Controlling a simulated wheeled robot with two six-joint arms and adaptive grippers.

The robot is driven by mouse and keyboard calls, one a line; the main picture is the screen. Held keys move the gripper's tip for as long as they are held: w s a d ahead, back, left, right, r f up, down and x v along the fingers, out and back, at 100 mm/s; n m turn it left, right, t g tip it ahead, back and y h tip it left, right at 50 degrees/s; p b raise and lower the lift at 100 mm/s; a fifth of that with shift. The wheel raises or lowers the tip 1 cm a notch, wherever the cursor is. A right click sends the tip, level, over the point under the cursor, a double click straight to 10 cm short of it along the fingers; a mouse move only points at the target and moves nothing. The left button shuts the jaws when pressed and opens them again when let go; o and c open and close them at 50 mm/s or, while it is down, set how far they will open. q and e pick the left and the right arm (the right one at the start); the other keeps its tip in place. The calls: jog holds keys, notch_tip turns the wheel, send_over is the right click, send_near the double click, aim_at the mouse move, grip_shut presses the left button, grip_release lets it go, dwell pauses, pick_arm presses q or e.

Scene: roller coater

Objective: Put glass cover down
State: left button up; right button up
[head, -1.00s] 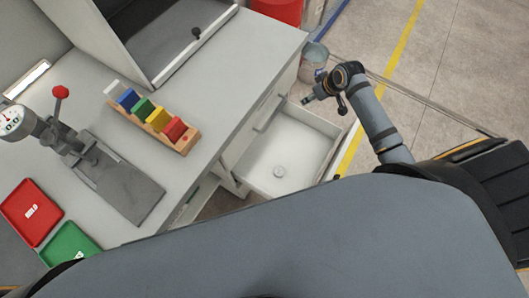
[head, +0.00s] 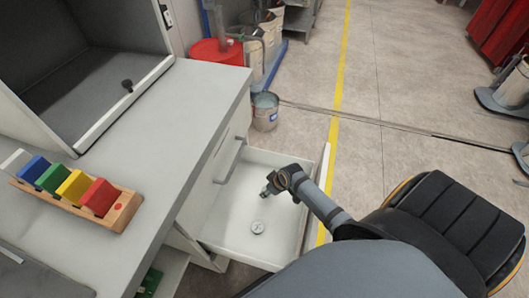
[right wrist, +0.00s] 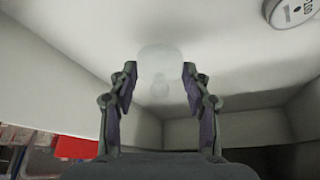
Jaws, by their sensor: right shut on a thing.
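My right gripper (head: 268,189) is over the open white drawer (head: 228,207), with its fingers toward the drawer. In the right wrist view, the right gripper (right wrist: 158,88) is shut on a clear, pale glass cover (right wrist: 159,66), which sits between the fingertips. The cover is too small to make out clearly in the head view. I cannot tell whether it touches the drawer floor. A small round grey disc (head: 258,228) lies on the drawer floor; it also shows in the right wrist view (right wrist: 291,9), to the upper right of the cover. My left gripper is not in view.
A wooden rack (head: 74,207) with coloured blocks stands on the grey worktop (head: 165,125) left of the drawer. A metal bucket (head: 265,112) stands on the floor behind the drawer, near a red bin (head: 217,52). Most of the drawer floor is clear.

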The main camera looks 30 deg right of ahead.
notch_tip(320, 180, down, 3)
jog(key=shift+f+b, duration=0.1)
jog(key=shift+b, duration=0.5)
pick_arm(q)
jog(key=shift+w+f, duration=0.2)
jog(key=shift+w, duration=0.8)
pick_arm(e)
jog(key=shift+f, duration=0.2)
jog(key=shift+f, duration=0.15)
jog(key=o, duration=1.1)
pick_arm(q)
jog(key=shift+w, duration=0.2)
pick_arm(e)
jog(key=p+v, duration=0.2)
jog(key=v, duration=0.5)
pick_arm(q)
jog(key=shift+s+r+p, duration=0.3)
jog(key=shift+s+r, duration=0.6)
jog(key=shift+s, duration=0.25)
pick_arm(e)
jog(key=shift+s+r, duration=0.15)
jog(key=shift+r, duration=0.25)
